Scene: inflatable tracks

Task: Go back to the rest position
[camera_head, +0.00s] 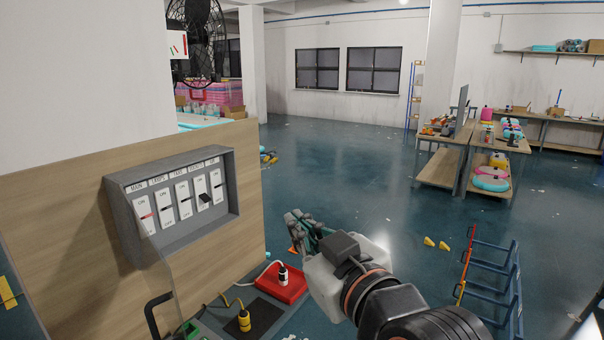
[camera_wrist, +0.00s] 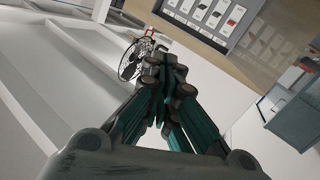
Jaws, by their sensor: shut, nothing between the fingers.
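My gripper (camera_head: 297,220) is in the middle of the head view, held in the air to the right of a grey switch panel and apart from it. Its fingers are together and empty. In the wrist view my gripper (camera_wrist: 165,62) also shows with the fingertips closed. The grey switch panel (camera_head: 128,207) is fixed to a wooden board at the left and holds several white switches. One switch near the right has a black lever, and the leftmost has a red one. The panel (camera_wrist: 207,37) also appears tilted at the top of the wrist view.
A red box (camera_head: 279,284) with a white plug and a yellow plug (camera_head: 244,320) sit below the panel. A blue rack (camera_head: 492,280) stands at the lower right. Workbenches (camera_head: 441,168) stand farther back. The floor (camera_head: 350,165) between is mostly open.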

